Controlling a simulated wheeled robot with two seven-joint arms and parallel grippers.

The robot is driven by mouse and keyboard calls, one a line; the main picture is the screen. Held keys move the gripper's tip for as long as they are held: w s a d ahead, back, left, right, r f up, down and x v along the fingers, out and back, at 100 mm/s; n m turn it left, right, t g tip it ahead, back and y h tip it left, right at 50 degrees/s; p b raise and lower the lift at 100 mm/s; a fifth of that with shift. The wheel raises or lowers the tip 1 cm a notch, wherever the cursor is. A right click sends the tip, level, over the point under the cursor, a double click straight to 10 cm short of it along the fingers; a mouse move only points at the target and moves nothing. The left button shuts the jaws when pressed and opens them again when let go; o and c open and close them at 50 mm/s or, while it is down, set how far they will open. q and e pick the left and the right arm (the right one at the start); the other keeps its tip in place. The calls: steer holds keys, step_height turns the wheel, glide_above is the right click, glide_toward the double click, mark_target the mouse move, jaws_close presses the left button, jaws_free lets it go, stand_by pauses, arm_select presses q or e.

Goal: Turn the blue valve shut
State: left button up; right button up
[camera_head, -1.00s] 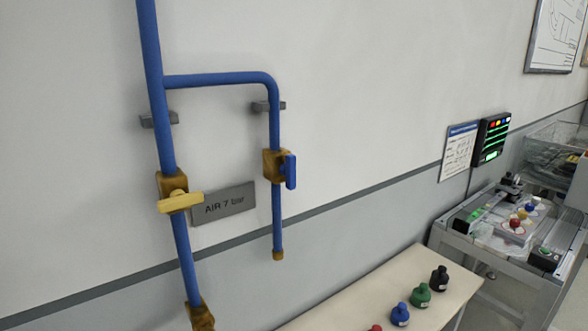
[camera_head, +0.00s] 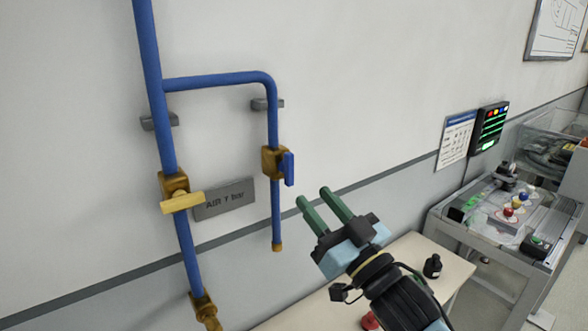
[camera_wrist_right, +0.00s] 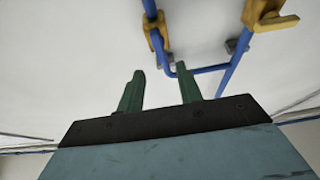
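The blue valve handle (camera_head: 288,168) sits on a brass valve body (camera_head: 270,163) on the right-hand branch of the blue pipe. The handle is upright, in line with its pipe. My right gripper (camera_head: 319,194) is open and empty, to the right of and below the blue handle, apart from it. In the right wrist view its two green fingers (camera_wrist_right: 158,88) are spread, with the wall and pipes beyond; a brass valve (camera_wrist_right: 156,32) shows above them. The yellow valve handle (camera_head: 182,201) lies crosswise on the main pipe. My left gripper is not in view.
A grey "AIR 7 bar" plate (camera_head: 224,198) is on the wall between the pipes. A bench (camera_head: 452,268) below holds a black bottle-like object (camera_head: 433,266) and a red one (camera_head: 370,320). A machine table (camera_head: 490,235) stands at right.

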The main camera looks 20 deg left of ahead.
mark_target(291, 169)
steer(key=p+x, duration=0.1)
steer(key=x, duration=0.7)
steer(key=shift+f, duration=0.1)
jaws_close()
